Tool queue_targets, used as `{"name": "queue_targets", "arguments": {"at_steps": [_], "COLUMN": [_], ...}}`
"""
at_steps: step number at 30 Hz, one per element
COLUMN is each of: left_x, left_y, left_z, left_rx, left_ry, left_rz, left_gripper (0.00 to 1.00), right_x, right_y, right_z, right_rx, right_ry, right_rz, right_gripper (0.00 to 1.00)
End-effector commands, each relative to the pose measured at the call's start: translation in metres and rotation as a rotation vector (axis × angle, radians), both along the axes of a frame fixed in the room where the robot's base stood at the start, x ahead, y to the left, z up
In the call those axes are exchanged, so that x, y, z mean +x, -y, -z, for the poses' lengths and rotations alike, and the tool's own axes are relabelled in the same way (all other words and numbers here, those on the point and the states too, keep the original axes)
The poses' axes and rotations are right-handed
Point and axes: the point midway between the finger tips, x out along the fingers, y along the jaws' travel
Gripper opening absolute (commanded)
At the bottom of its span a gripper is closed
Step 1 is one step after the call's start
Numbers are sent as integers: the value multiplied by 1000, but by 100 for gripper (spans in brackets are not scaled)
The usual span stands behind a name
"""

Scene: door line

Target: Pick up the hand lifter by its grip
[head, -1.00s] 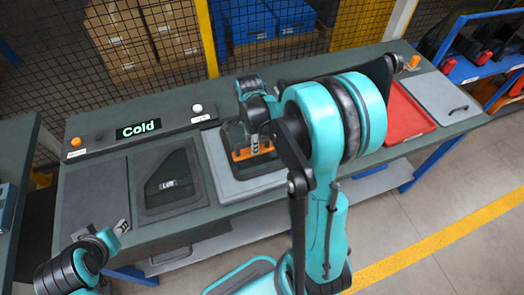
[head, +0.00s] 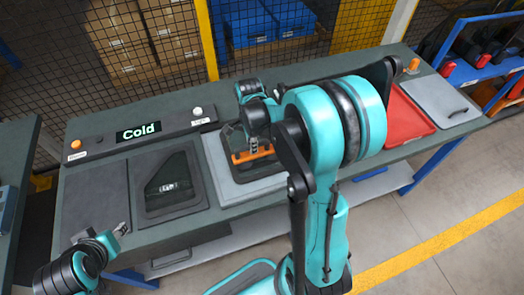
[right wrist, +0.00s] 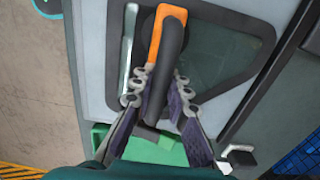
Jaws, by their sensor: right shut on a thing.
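The hand lifter (head: 252,155) shows an orange bar in the head view, over a pale grey panel (head: 220,170) on the bench. In the right wrist view its black grip (right wrist: 171,50) runs down from an orange part and passes between my fingers. My right gripper (right wrist: 158,92) is shut on that grip. In the head view, my right gripper (head: 254,142) is partly hidden by its own arm. I cannot tell whether the lifter touches the panel. My left gripper (head: 122,228) is at the lower left, apart from the lifter; its opening is too small to judge.
A dark panel (head: 153,205) with a triangular recess lies left of the lifter. A "Cold" display (head: 138,132) stands at the bench's back left. A red tray (head: 408,112) and a grey lid (head: 444,98) lie on the right. A mesh fence (head: 165,72) stands behind.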

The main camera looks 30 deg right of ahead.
Motion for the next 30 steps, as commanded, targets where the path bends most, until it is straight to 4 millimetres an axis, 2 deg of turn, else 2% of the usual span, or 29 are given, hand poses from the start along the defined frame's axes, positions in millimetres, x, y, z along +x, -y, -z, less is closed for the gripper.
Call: {"name": "queue_targets", "arguments": {"at_steps": [8, 24, 30], "left_x": [0, 0, 0], "left_y": [0, 0, 0], "left_z": [-2, -27, -30], "left_rx": [0, 0, 0], "left_ry": [0, 0, 0], "left_rz": [0, 0, 0], "left_gripper": [40, 40, 40], "right_x": [0, 0, 0], "right_y": [0, 0, 0], "right_z": [-3, -36, -41], "right_rx": [0, 0, 0], "right_ry": [-1, 0, 0], "right_rz": [0, 0, 0], "right_gripper": [0, 0, 0]}}
